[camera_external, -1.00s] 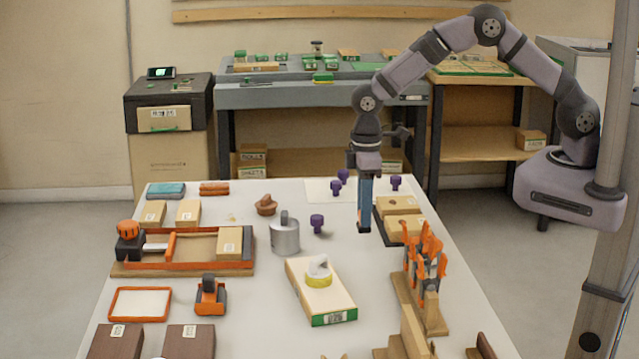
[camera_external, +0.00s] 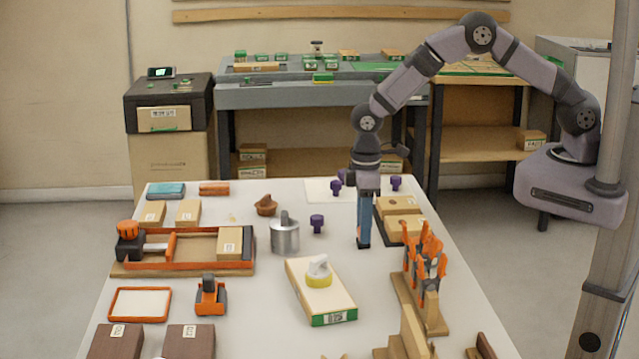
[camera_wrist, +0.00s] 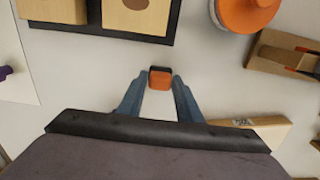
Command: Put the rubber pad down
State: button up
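My gripper (camera_external: 363,244) points straight down over the right part of the white bench, left of the tray of wood blocks. In the wrist view its two blue-grey fingers (camera_wrist: 161,79) close in on a small orange piece with a dark edge, the rubber pad (camera_wrist: 160,82). The pad sits between the fingertips and appears held. In the external view the fingers hide most of it, and only a dark end shows at the tip. The tip is low, close to the bench top; I cannot tell whether the pad touches it.
The dark tray with wood blocks (camera_external: 402,228) is just right of my gripper. The orange clamp rack (camera_external: 425,270) stands nearer and right. A box with a yellow-and-white piece (camera_external: 318,290), a metal canister (camera_external: 285,236) and purple knobs (camera_external: 317,222) are left. Bare bench surrounds the tip.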

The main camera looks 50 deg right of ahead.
jog(key=shift+o, duration=0.9)
jog(key=shift+r, duration=0.15)
notch_tip(320, 180, up, 12)
jog(key=b, duration=0.3)
